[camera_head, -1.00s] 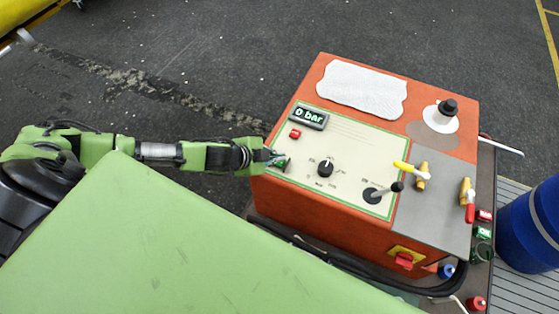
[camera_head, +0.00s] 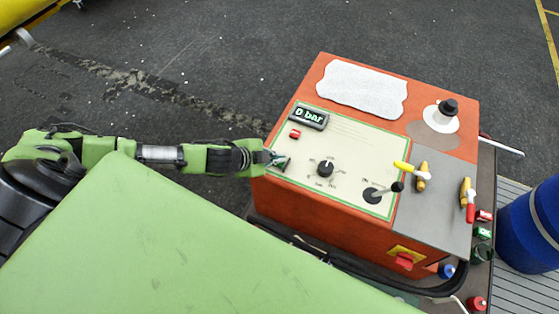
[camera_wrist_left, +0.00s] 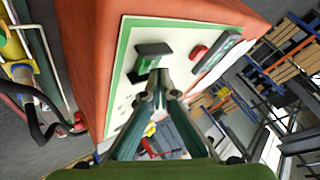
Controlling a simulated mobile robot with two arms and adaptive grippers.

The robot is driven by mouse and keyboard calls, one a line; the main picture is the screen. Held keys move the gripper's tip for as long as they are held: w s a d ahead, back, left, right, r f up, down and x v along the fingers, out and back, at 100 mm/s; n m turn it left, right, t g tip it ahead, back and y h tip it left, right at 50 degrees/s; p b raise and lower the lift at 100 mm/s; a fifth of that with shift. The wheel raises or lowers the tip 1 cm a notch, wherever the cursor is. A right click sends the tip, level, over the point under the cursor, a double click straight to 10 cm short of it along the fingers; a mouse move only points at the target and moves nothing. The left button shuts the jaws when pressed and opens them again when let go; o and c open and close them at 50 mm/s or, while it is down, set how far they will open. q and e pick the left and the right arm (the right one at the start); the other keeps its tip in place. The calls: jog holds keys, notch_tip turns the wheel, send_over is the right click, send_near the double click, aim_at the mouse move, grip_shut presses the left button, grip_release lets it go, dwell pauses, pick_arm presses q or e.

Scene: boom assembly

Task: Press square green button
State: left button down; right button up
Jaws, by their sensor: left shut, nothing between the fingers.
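The square green button (camera_wrist_left: 148,60) is on the cream control panel (camera_wrist_left: 122,72), with its dark side towards the wrist camera. In the head view my left gripper (camera_head: 281,160) covers most of the button at the panel's left edge. In the left wrist view the closed fingertips (camera_wrist_left: 159,84) are just below the button in the picture. Whether they touch it I cannot tell. The gripper holds nothing. My right gripper is not in view.
A small red button (camera_head: 295,134) and a "0 bar" display (camera_head: 309,116) are close above the gripper. A blue barrel (camera_head: 530,225) is at far right.

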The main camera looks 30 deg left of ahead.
pick_arm(q)
jog(key=shift+f, duration=0.6)
dwell(0.3)
jog(key=shift+r, duration=0.15)
jog(key=shift+r+p, duration=0.8)
jog(key=shift+r, duration=0.05)
notch_tip(320, 180, up, 5)
jog(key=p, duration=0.5)
dwell(0.4)
dwell(0.4)
